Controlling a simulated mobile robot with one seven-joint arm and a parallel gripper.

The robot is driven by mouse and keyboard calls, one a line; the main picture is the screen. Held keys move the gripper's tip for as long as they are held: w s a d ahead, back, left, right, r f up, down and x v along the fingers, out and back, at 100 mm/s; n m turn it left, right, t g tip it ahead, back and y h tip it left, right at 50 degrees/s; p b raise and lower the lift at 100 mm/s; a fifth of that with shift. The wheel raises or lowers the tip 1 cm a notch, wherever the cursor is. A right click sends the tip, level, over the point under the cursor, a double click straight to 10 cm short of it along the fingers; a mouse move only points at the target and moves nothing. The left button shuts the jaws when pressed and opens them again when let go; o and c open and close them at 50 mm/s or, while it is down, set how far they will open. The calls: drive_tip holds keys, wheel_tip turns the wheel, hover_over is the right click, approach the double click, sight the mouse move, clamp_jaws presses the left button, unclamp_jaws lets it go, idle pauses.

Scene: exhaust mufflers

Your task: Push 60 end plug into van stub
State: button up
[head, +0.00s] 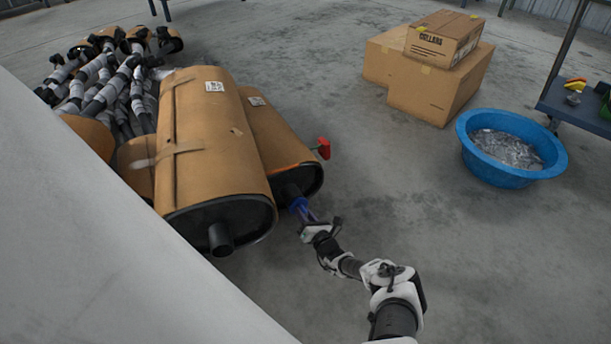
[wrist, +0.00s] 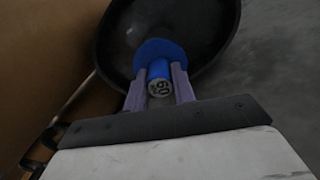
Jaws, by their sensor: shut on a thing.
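The blue 60 end plug (wrist: 159,72) has a wide round flange and a grip end marked 60. It also shows in the head view (head: 298,203). My gripper (wrist: 158,78) is shut on the plug's grip end with its two purple fingers; the head view shows the gripper (head: 305,210) in front of the right muffler. The flange faces the black end cap (wrist: 110,40) of that muffler. The dark stub (head: 291,190) on the cap lines up closely with the plug. Whether the plug is inside the stub or only at its mouth cannot be told.
A larger wrapped muffler (head: 215,130) with an open stub (head: 221,238) lies close on the left. A red piece (head: 323,148) sticks out at the right muffler's edge. A blue tub (head: 468,150) and cardboard boxes (head: 430,95) stand at the right. The floor between is clear.

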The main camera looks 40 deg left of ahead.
drive_tip(key=shift+w+a+b, duration=0.2)
drive_tip(key=shift+a+b, duration=0.3)
drive_tip(key=shift+a, duration=0.05)
